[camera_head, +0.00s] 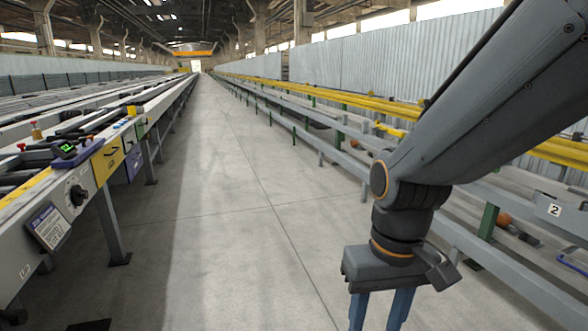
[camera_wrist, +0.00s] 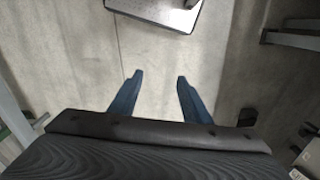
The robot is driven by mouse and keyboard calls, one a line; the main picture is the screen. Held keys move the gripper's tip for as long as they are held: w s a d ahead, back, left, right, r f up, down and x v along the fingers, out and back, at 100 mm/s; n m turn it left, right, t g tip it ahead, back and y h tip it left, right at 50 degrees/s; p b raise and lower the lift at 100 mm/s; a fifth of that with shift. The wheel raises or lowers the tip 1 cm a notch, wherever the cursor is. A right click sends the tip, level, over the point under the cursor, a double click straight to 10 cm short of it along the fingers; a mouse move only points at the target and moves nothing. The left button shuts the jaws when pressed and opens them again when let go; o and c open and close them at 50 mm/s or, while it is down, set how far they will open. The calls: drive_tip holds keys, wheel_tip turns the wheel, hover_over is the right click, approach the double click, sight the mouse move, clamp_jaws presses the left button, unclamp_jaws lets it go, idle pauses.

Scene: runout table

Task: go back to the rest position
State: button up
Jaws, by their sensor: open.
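My gripper (camera_head: 382,310) hangs at the lower right of the head view, pointing down over the aisle floor, with its lower ends cut off by the picture edge. In the wrist view its two blue fingers (camera_wrist: 157,88) are spread apart. Only bare concrete floor shows between them, so it is open and empty. My arm comes in from the upper right of the head view.
The concrete aisle (camera_head: 215,180) is clear.

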drive_tip(key=d+r+m+p, duration=0.2)
drive_tip(key=d+r+p, duration=0.3)
drive_tip(key=p, duration=0.5)
drive_tip(key=shift+s+d+r+h, duration=0.2)
drive_tip(key=shift+d+h, duration=0.1)
drive_tip(key=shift+d, duration=0.35)
